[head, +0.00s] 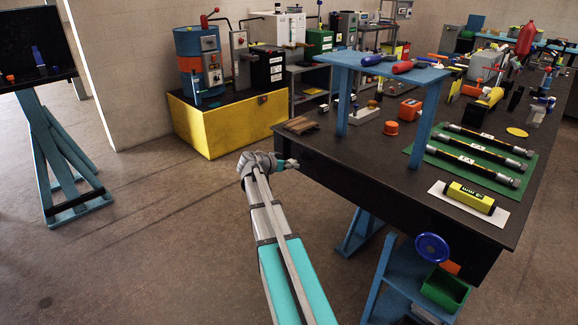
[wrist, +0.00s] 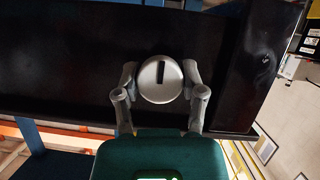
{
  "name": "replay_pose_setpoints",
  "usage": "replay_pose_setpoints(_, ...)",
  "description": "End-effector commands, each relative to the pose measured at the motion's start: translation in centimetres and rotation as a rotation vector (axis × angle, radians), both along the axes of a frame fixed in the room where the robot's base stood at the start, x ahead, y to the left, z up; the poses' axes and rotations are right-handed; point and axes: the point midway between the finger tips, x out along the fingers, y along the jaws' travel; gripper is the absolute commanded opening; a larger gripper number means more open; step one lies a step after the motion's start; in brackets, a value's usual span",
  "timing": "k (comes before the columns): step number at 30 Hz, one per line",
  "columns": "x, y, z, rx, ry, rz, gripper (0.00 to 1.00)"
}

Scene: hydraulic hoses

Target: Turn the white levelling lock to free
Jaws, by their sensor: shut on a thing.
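The white levelling lock (wrist: 153,86) is a round knob with a dark bar-shaped mark that stands almost upright in the wrist view. It sits on a black surface. My gripper (wrist: 160,73) has one finger on each side of the knob and is shut on it. In the head view my gripper (head: 287,164) is at the left end of the black workbench (head: 400,190). The lock cannot be made out there. Any markings around the knob are too dark to read.
A blue stand (head: 385,68) with tools rises from the bench, right of my gripper. Hoses (head: 470,165) lie on a green mat, and a yellow level (head: 468,197) lies near the front edge. A yellow cabinet (head: 230,128) stands behind. The floor left of my arm is clear.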

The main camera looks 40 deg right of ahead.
Motion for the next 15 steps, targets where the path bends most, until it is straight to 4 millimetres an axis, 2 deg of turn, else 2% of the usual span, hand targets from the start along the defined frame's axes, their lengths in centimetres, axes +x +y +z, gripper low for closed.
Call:
replay_pose_setpoints(1,-0.1,1.1,0.0,0.0,0.001,0.004,0.06)
replay_pose_setpoints(4,0.0,0.3,0.0,0.0,0.001,-0.001,0.06)
replay_pose_setpoints(15,0.0,-0.2,-0.1,-0.008,0.087,-0.002,0.06)
